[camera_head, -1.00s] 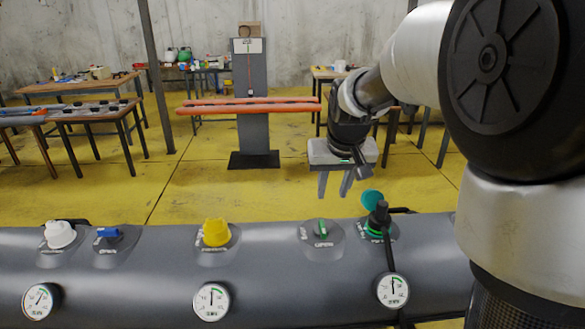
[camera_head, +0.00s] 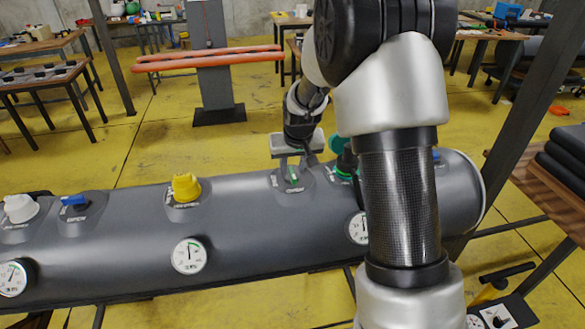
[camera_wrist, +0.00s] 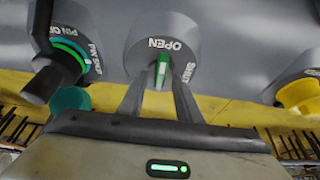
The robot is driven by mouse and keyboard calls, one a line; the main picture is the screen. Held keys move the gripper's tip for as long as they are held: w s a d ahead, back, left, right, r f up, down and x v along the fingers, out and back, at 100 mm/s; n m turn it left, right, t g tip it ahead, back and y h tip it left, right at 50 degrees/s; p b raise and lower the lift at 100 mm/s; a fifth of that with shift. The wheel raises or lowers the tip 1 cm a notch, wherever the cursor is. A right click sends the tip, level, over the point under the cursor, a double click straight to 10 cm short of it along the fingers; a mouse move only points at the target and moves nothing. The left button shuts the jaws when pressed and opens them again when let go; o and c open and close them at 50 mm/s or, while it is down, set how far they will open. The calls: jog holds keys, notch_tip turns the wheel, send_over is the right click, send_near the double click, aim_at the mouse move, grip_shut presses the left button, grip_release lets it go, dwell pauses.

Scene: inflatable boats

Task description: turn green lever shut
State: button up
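The green lever (camera_head: 293,175) sits on a round grey valve boss on top of the grey inflatable tube (camera_head: 120,235). In the wrist view the green lever (camera_wrist: 162,70) points at the word OPEN, and SHUT is printed to its right. My gripper (camera_head: 294,168) is down at the valve. In the wrist view the two fingers of my gripper (camera_wrist: 161,78) straddle the lever, one on each side, with a narrow gap. Whether either finger touches the lever is hard to tell.
A black hose fitting with a green ring (camera_wrist: 70,55) and a teal cap (camera_wrist: 70,100) stand close beside the lever. A yellow cap (camera_head: 184,187), a blue lever (camera_head: 74,202) and a white cap (camera_head: 20,207) line the tube to the left. A pressure gauge (camera_head: 189,255) is on its front.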

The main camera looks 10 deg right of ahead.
jog(key=shift+w+f, duration=0.15)
jog(key=shift+f, duration=0.2)
grip_shut()
